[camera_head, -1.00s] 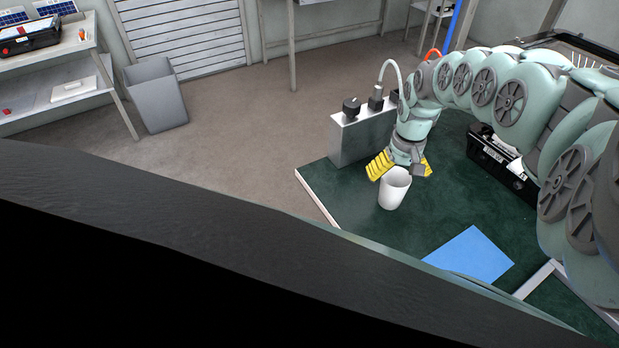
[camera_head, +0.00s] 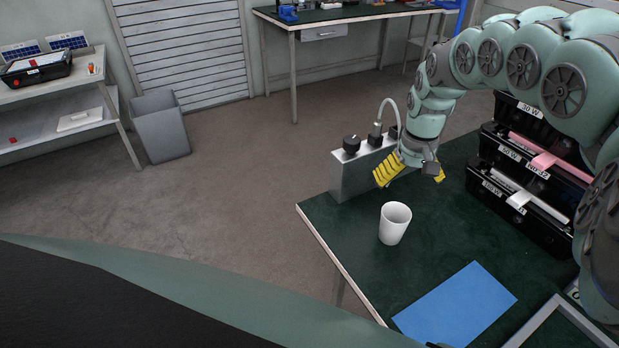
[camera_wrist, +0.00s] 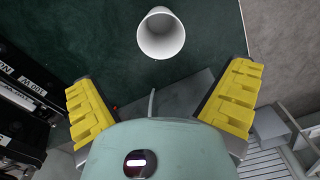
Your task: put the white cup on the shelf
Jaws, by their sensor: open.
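The white cup (camera_head: 394,223) stands upright on the dark green table top (camera_head: 345,222), near its left edge. It also shows at the top of the wrist view (camera_wrist: 161,33), with its open mouth visible. My gripper (camera_head: 409,172) has yellow fingers and is open and empty. In the head view it is above and behind the cup, apart from it. In the wrist view the fingers are spread wide (camera_wrist: 162,100), and the cup lies beyond them. A shelf unit (camera_head: 60,105) stands at the far left, with two levels; whether it is the task's shelf I cannot tell.
A grey metal box (camera_head: 350,178) with knobs and a cable stands behind the cup. Stacked black cases (camera_head: 520,200) are at the right. A blue sheet (camera_head: 455,305) lies in front. A grey bin (camera_head: 160,127) and open floor are at left.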

